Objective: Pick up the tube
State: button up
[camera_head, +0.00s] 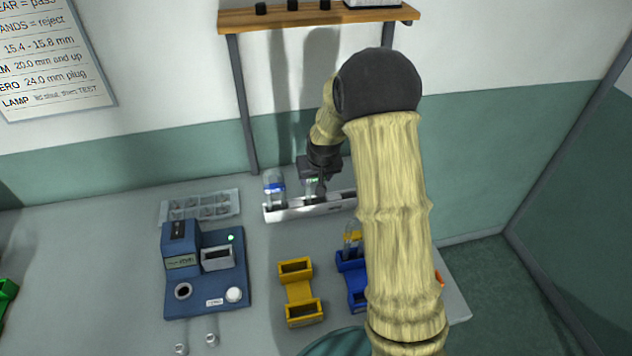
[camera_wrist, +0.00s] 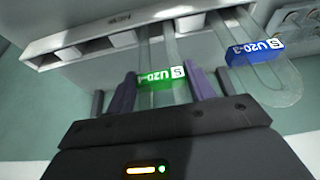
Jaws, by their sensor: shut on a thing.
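The white rack (camera_head: 330,208) stands at the back of the table. A clear tube with a green label (camera_head: 312,182) is upright at its middle, between my fingers. The tube's lower part runs to a slot of the rack (camera_wrist: 75,48). A blue-labelled tube (camera_head: 273,186) stands in the rack's left end; it also shows in the wrist view (camera_wrist: 256,52), close beside my fingers.
A blue device (camera_head: 180,262) stands at left, with a clear tray (camera_head: 200,207) behind it. A yellow holder (camera_head: 298,290) and a blue holder (camera_head: 352,262) with a yellow-labelled tube (camera_head: 352,240) are in front of the rack. A wooden shelf (camera_head: 315,17) is above.

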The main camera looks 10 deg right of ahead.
notch_tip(320, 180, up, 9)
jog(key=b, duration=0.1)
jog(key=shift+f, duration=0.2)
dwell(0.4)
